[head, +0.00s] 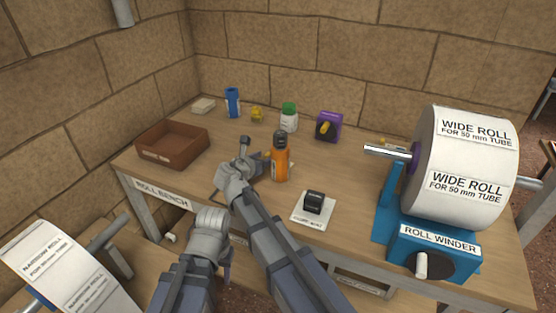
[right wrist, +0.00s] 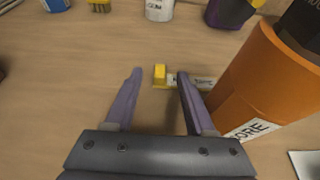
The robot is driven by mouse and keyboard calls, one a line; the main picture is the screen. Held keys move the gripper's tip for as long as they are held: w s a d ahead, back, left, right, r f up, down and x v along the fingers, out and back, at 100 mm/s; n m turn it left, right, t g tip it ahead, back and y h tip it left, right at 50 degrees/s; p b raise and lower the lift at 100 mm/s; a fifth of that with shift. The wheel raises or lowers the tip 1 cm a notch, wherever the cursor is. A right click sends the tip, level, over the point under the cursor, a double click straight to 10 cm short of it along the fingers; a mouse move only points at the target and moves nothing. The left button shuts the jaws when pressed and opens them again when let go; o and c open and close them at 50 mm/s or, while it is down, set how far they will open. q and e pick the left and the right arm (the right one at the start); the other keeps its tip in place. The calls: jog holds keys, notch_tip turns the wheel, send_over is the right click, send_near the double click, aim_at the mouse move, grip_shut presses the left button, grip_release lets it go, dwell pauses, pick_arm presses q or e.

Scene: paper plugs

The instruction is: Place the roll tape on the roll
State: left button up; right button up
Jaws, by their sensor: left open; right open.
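The big white wide roll (head: 462,165) sits on the blue roll winder (head: 434,248) at the right of the bench, with a metal shaft (head: 388,152) sticking out to the left. I cannot surely tell which thing is the roll tape. A small yellow block (right wrist: 160,80) lies on the bench beside a pale labelled strip (right wrist: 204,83). My right gripper (head: 253,154) is open over the bench, left of the orange bottle (head: 280,163). In the right wrist view its fingertips (right wrist: 160,73) straddle the yellow block, not visibly touching it. My left gripper (head: 225,262) hangs low before the bench, open, partly hidden.
The orange bottle (right wrist: 268,80) stands close by the right finger. A black item (head: 314,203) rests on a white card. A brown tray (head: 172,145) is at left; a purple device (head: 329,126) and several small containers stand behind. A narrow roll (head: 62,268) is at lower left.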

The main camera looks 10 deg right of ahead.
jog(key=shift+w+d+f, duration=0.3)
jog(key=shift+w+f, duration=0.15)
jog(key=shift+w, duration=0.15)
jog(key=shift+w+d, duration=0.25)
jog(key=shift+d, duration=0.05)
jog(key=shift+s+a, duration=0.1)
jog(key=shift+c, duration=0.5)
grip_shut()
